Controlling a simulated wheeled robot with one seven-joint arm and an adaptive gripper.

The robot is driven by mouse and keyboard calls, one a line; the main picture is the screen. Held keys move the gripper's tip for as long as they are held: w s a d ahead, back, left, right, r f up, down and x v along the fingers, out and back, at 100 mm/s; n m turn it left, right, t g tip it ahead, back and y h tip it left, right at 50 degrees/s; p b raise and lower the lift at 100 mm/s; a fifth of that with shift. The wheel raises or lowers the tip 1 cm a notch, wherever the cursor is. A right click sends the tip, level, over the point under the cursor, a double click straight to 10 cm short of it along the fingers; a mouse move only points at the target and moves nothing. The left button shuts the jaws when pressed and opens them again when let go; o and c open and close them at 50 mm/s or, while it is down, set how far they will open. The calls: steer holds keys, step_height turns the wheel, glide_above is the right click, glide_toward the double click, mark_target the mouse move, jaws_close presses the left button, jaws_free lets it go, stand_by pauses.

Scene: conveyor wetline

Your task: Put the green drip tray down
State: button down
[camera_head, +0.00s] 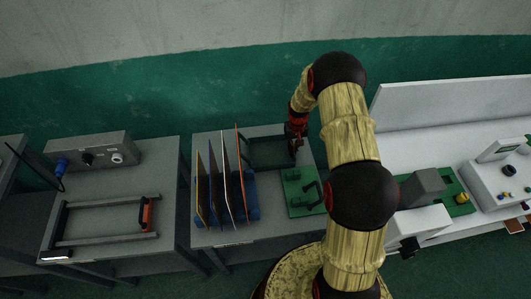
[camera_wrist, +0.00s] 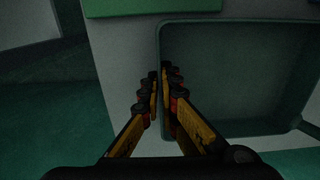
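The green drip tray (camera_head: 268,152) is dark and shallow, at the back of the middle grey table (camera_head: 243,235). In the wrist view the tray (camera_wrist: 240,75) fills the right side, its floor empty and its right end out of frame. My gripper (camera_head: 296,142) is at the tray's right edge in the head view. In the wrist view my gripper (camera_wrist: 161,76) has its fingertips close together, one on each side of the tray's near rim, pinching it. The tray looks level and at about table height. I cannot tell whether its underside touches the table.
Upright thin panels stand in a blue rack (camera_head: 252,213) left of the tray. A bright green board (camera_head: 300,205) with a dark handle lies in front. A left table holds a control box (camera_head: 92,153) and a frame (camera_head: 100,237). A white bench (camera_head: 455,160) stands to the right.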

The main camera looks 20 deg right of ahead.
steer(key=shift+r, duration=0.1)
stand_by(0.7)
step_height(320, 180, up, 28)
steer(key=p, duration=0.1)
steer(key=shift+p, duration=0.4)
